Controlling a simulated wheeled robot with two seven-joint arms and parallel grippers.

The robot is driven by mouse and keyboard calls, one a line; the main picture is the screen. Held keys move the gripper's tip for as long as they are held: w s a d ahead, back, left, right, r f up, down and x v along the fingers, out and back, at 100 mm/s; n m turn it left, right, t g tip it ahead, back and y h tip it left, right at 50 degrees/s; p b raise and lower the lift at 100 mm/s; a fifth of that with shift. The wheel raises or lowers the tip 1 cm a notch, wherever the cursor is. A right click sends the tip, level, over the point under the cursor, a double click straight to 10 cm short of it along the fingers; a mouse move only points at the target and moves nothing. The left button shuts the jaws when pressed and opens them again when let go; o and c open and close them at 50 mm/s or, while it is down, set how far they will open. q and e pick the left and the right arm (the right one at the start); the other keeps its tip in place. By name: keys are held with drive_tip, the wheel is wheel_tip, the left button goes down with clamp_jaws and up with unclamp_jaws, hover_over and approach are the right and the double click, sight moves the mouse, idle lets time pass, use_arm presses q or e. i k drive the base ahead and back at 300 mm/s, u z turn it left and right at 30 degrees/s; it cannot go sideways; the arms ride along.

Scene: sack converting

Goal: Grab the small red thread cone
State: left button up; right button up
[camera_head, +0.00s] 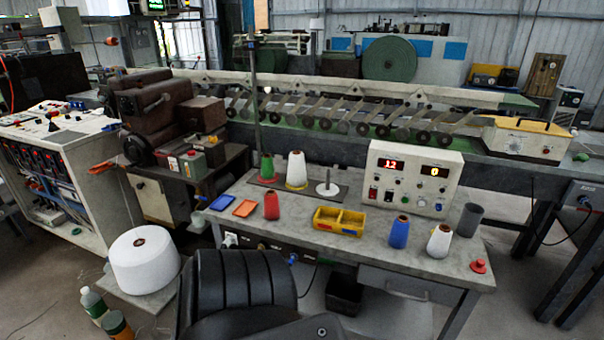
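The small red thread cone (271,206) stands upright on the grey workbench (330,245), left of its middle. It is fully visible. It stands in front of a green cone (266,167) and a white cone (296,169) on a dark stand plate. The red cone is just right of an orange tray and left of a yellow two-part bin. Neither of my grippers is in view.
The bench also holds a blue tray (223,202), orange tray (245,208), yellow bin (339,221), blue cone (399,232), white cone (439,241), grey cup (469,220), red knob-like piece (479,266) and display box (412,179).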

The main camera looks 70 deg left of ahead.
sight(272, 210)
drive_tip(key=i, duration=1.2)
drive_tip(key=u, duration=1.75)
